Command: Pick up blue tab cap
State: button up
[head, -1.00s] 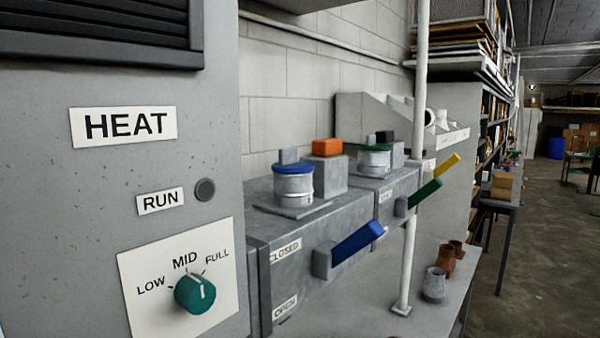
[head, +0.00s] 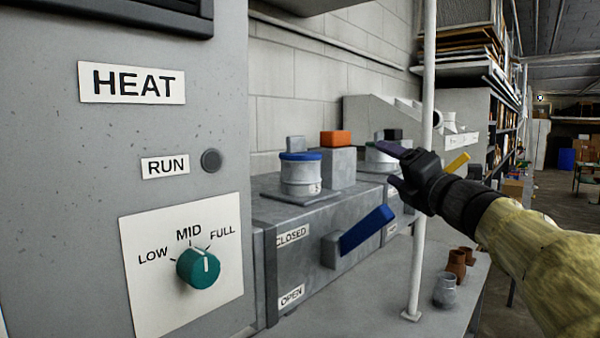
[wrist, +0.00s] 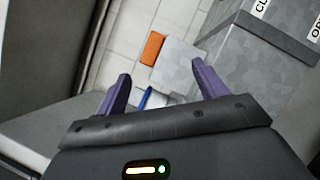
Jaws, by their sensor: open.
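The blue tab cap (head: 300,156) is a blue-rimmed lid with a grey upright tab, on a pale round canister (head: 301,178) atop the left grey duct box. In the wrist view a strip of blue (wrist: 147,97), which looks like this cap, shows between the fingers, its lower part hidden by my gripper's body. My gripper (head: 391,166) is open and empty. In the head view it is right of the cap and apart from it, in front of the green-rimmed canister (head: 376,153), which it partly hides.
An orange block (head: 336,138) on a grey block stands beside the canister. A blue lever (head: 367,230) sticks out of the box front. A white upright pole (head: 424,200) stands near my arm. The HEAT panel (head: 120,200) fills the left side. Small pots (head: 446,290) stand on the bench.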

jog(key=s+a+r+n+g+y, duration=0.2)
jog(key=s+n+g, duration=0.1)
jog(key=n, duration=0.5)
jog(key=s+a+r+n+g+y+b, duration=0.1)
jog(key=s+n+g, duration=0.3)
jog(key=n, duration=0.4)
jog(key=shift+s+a+r+y, duration=0.35)
jog(key=shift+a+r+y, duration=0.25)
jog(key=shift+a, duration=0.05)
jog(key=p, duration=0.5)
send_near(298, 142)
jog(key=x, duration=0.4)
jog(key=shift+w+a+f, duration=0.1)
jog(key=shift+w+a, duration=0.05)
